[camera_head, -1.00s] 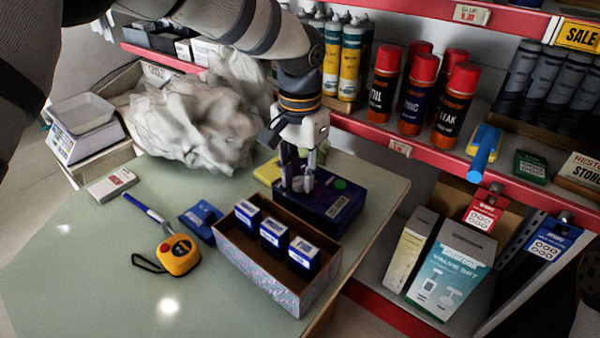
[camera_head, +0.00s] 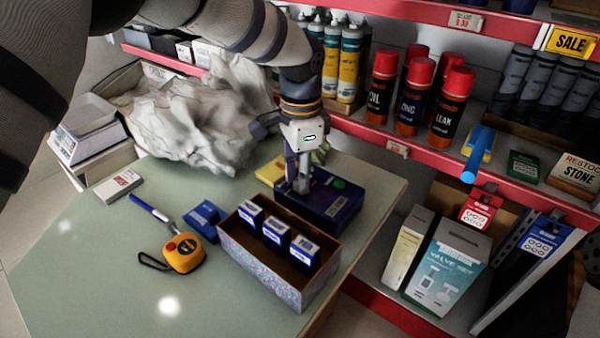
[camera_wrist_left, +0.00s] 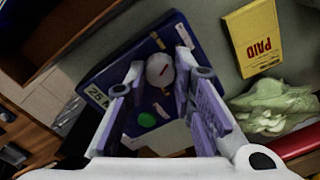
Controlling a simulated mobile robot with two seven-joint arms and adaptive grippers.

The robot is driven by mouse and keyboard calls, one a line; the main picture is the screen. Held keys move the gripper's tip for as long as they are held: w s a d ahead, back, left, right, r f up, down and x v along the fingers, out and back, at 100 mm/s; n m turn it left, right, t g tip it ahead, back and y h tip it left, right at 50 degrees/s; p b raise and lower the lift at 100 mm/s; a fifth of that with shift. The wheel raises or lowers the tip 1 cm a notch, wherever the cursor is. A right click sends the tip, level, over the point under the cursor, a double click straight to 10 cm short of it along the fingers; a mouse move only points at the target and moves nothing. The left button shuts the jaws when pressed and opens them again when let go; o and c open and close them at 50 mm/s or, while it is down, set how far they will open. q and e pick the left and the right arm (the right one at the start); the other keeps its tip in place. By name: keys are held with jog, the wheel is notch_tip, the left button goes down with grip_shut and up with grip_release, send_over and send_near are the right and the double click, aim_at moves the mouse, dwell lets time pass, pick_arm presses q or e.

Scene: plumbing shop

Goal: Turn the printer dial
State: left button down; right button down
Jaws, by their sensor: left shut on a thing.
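The printer (camera_head: 335,208) is a dark blue box with a green button, standing at the table's right edge behind an open carton. In the left wrist view the printer (camera_wrist_left: 104,78) fills the upper middle. Its pale round dial (camera_wrist_left: 160,68) with a small red mark sits between my fingertips. My left gripper (camera_head: 300,188) points down over the printer and is shut on the dial; it also shows in the left wrist view (camera_wrist_left: 161,80). The head view mostly hides the dial behind the fingers.
The open carton (camera_head: 262,267) with small blue boxes stands just in front of the printer. A yellow PAID pad (camera_wrist_left: 256,38) and crumpled greenish cloth (camera_wrist_left: 272,108) lie beside it. A tape measure (camera_head: 184,254) lies further left. Red-edged shelves (camera_head: 400,151) rise behind.

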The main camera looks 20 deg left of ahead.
pick_arm(q)
jog(key=m, duration=0.4)
jog(key=shift+m, duration=0.4)
dwell(0.4)
jog(key=c, duration=1.3)
grip_release()
jog(key=shift+c, duration=0.2)
notch_tip(320, 180, up, 12)
jog(key=shift+f, duration=0.1)
